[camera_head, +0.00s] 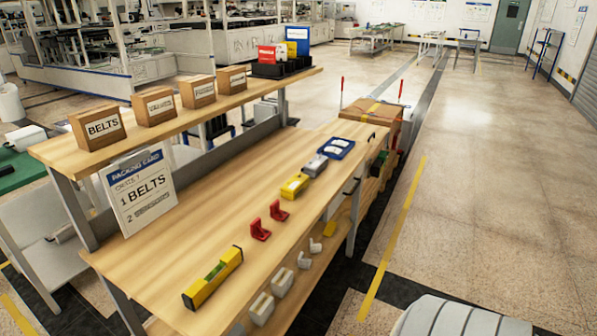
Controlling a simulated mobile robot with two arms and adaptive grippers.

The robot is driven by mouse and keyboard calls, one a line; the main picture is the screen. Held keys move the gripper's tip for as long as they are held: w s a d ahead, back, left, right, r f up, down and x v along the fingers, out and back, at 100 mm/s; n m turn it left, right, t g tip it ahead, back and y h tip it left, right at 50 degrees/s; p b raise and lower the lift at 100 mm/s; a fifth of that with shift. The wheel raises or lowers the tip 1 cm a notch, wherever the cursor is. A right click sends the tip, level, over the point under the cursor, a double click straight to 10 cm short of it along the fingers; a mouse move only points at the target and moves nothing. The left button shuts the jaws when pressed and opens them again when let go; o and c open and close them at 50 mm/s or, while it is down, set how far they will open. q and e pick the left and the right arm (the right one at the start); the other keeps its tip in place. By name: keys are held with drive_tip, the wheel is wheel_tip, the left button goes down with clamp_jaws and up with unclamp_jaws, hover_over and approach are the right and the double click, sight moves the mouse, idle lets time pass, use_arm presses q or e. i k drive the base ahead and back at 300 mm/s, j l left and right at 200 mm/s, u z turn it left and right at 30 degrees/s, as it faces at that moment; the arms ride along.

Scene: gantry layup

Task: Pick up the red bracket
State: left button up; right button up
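Two red brackets stand apart on the wooden workbench top (190,245). The nearer red bracket (260,230) is L-shaped, with one upright leg and one flat leg. The farther red bracket (279,211) has a similar shape and stands a little behind it and to the right. Nothing covers either bracket. Neither of my grippers shows in the head view.
A yellow level (213,280) lies nearer on the bench. Beyond the brackets are a yellow box (294,187), a grey item (316,165) and a blue tray (336,149). Open floor lies right.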

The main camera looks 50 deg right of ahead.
sight(256, 233)
drive_tip(key=z, duration=1.35)
